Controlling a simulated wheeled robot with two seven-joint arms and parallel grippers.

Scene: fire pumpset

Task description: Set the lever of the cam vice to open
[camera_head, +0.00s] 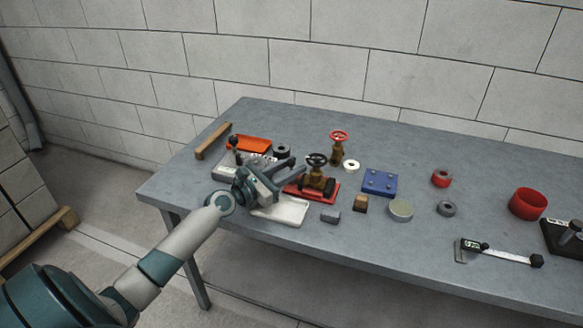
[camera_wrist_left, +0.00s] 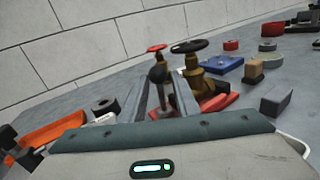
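The cam vice (camera_head: 325,197) looks like the red base on the table, with a brass valve with a black handwheel (camera_head: 317,160) standing on it. In the left wrist view the red base (camera_wrist_left: 220,103) is partly hidden by the valve. A dark knobbed stem, apparently the vice's lever (camera_wrist_left: 158,75), rises from the red base. My left gripper (camera_head: 290,169) reaches in from the left over the table. Its fingers (camera_wrist_left: 162,100) are apart, one on each side of the lever; contact cannot be made out. My right gripper is not in view.
A red-wheeled brass valve (camera_head: 338,150) stands behind. An orange tray (camera_head: 249,143) and a black ring (camera_head: 281,151) lie at the back left. A white tray (camera_head: 290,213) lies below my gripper. A blue block (camera_head: 380,182) and several small parts lie right.

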